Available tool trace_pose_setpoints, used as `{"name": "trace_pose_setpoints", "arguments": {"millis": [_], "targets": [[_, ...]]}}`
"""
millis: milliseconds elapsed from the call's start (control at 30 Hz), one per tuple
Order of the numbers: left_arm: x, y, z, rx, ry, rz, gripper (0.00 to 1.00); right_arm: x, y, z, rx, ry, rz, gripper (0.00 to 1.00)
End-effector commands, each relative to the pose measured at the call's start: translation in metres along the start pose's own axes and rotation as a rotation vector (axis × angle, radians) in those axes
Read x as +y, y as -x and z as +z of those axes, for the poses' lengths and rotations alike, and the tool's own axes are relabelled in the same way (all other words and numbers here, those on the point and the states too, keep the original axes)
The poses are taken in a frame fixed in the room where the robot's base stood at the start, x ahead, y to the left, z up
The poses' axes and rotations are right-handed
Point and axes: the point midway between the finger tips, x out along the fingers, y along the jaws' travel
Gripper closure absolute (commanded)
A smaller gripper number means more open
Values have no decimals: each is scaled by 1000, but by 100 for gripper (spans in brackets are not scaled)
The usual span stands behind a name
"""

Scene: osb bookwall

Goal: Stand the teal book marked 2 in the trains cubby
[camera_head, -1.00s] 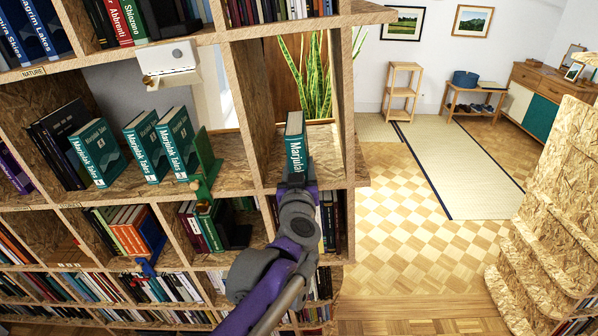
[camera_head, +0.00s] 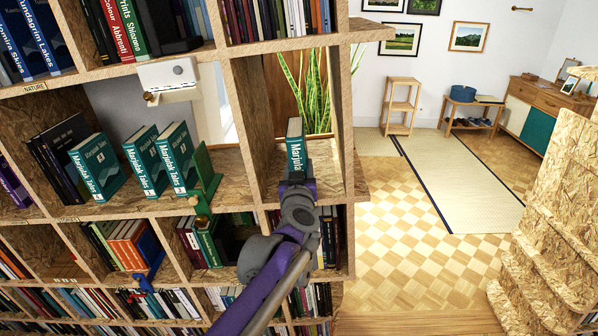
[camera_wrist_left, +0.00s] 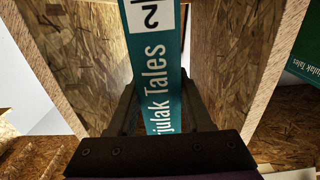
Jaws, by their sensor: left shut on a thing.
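The teal book (camera_head: 295,147) stands upright in my left gripper (camera_head: 296,182), in the mouth of an upper cubby with a plant showing behind it. In the left wrist view the book (camera_wrist_left: 162,70) bears a white label with a 2 and "Tales" lettering. The left fingers (camera_wrist_left: 160,115) are shut on its lower part, between two chipboard uprights. I cannot see whether its bottom touches the shelf board. No trains label is readable. My right gripper is out of view.
The cubby to the left holds several teal Marjulak Tales books (camera_head: 97,168) and a green bookend (camera_head: 205,178). A white box (camera_head: 168,78) is fixed above it. The chipboard divider (camera_head: 244,130) stands close to the held book. Open floor (camera_head: 400,235) lies right.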

Motion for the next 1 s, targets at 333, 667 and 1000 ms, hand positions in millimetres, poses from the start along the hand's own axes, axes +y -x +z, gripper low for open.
{"name": "trace_pose_setpoints", "arguments": {"millis": [333,667,1000], "targets": [[0,-23,-1,1,-3,0,100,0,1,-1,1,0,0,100],[0,-44,-1,1,-1,-1,100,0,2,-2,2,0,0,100],[0,-66,-1,1,-2,-1,100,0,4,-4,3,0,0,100]]}}
